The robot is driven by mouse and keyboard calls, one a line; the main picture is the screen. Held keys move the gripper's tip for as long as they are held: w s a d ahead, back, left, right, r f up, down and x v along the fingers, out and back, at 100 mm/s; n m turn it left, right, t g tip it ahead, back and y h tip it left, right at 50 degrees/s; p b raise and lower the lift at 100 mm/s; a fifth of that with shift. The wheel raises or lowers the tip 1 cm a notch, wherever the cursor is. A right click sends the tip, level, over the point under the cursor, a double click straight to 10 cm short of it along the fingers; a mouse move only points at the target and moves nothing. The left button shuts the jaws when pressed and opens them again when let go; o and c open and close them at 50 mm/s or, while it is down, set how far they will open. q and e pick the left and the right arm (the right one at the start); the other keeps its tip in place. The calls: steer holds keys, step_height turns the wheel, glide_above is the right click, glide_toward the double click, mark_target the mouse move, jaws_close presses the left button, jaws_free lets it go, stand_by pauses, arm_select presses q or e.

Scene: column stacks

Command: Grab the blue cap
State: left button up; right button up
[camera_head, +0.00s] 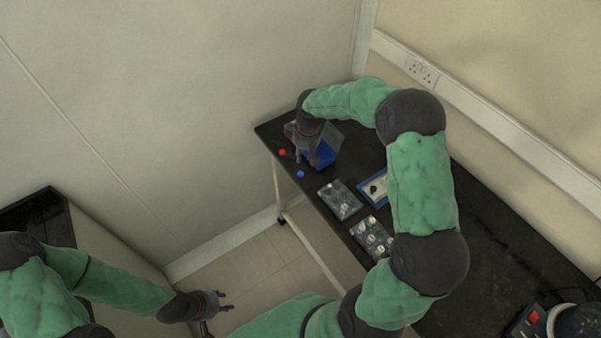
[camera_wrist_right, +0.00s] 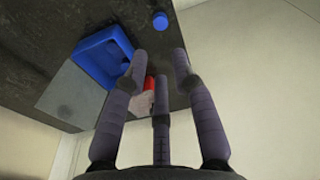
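The blue cap (camera_head: 300,174) lies on the black table near its front edge, and it also shows at the top of the right wrist view (camera_wrist_right: 160,20). My right gripper (camera_head: 305,160) points down over the table's far left end, beside the cap. In the right wrist view its fingers (camera_wrist_right: 160,66) are spread, with nothing between them, and the cap lies beyond their tips. My left gripper (camera_head: 224,301) is open and empty over the floor, away from the table.
A red cap (camera_head: 282,152) lies near the table's edge. A blue bin (camera_wrist_right: 103,55) stands right beside my right gripper. Two trays with small parts (camera_head: 340,200) (camera_head: 371,237) and a blue-framed tray (camera_head: 373,187) lie further along. A wall stands behind.

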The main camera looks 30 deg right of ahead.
steer(key=b, duration=0.1)
glide_above(301, 173)
steer(key=f, duration=0.5)
steer(key=shift+s+d+f, duration=0.1)
steer(key=shift+s+f, duration=0.1)
step_height(301, 173, down, 5)
steer(key=shift+w+f+b, duration=0.1)
steer(key=shift+w+b, duration=0.05)
steer(key=shift+b, duration=0.7)
steer(key=c, duration=0.3)
steer(key=shift+c, duration=0.2)
